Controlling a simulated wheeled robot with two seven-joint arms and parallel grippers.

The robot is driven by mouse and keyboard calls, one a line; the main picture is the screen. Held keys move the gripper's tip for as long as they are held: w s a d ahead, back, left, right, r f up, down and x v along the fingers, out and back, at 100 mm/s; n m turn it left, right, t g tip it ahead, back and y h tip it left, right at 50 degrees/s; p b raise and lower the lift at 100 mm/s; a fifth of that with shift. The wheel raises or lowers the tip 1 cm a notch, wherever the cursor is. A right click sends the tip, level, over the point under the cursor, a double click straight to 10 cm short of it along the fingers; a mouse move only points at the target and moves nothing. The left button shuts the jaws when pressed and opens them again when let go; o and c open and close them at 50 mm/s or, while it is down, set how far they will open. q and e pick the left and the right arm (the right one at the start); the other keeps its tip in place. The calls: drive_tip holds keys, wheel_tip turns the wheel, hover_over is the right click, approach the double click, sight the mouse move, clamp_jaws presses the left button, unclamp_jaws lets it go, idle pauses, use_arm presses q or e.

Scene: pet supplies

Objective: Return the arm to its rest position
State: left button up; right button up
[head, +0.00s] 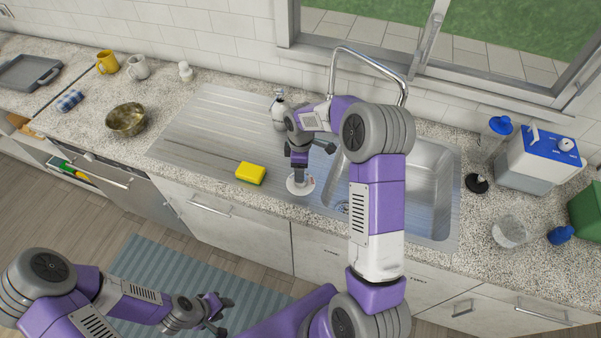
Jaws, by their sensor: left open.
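My left gripper (224,316) is at the bottom of the head view, low in front of the counter, with its fingers apart and nothing between them. My right arm reaches across the counter, and its gripper (299,172) points down over the strip between the drainboard and the sink. A small round white object (300,186) is directly under the right gripper. I cannot tell whether they touch or whether the right fingers are shut.
A yellow sponge (250,173) lies on the drainboard's front edge, left of the right gripper. The sink (428,190) and tall faucet (368,58) are close to my right arm. A blue-and-white container (538,160) stands right. A brass bowl (126,119) is left.

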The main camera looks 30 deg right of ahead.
drive_tip(key=shift+r, duration=1)
